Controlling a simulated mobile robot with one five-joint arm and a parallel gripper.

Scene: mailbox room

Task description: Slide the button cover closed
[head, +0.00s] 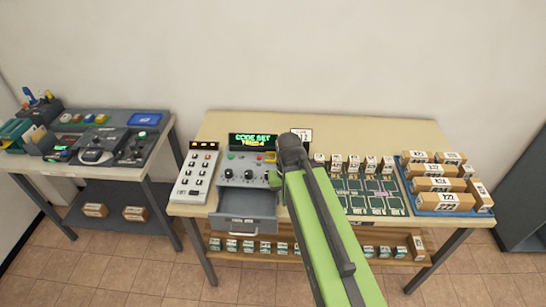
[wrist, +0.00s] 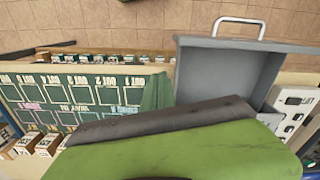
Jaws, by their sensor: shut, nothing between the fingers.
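The grey console (head: 243,178) stands on the main table with a lit green display (head: 252,141), small coloured buttons and dark knobs. My gripper (wrist: 157,92) shows in the wrist view as a green shape with a dark grey edge, shut and empty. In the head view it is mostly hidden by my arm, near the console's right side. I cannot tell whether it touches the console.
An open, empty grey drawer (head: 247,224) juts out below the console. A white keypad (head: 197,172) is left of it. A green slot board (head: 372,195) and a blue tray (head: 440,207) of boxes are at right. A second table (head: 62,165) stands at left.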

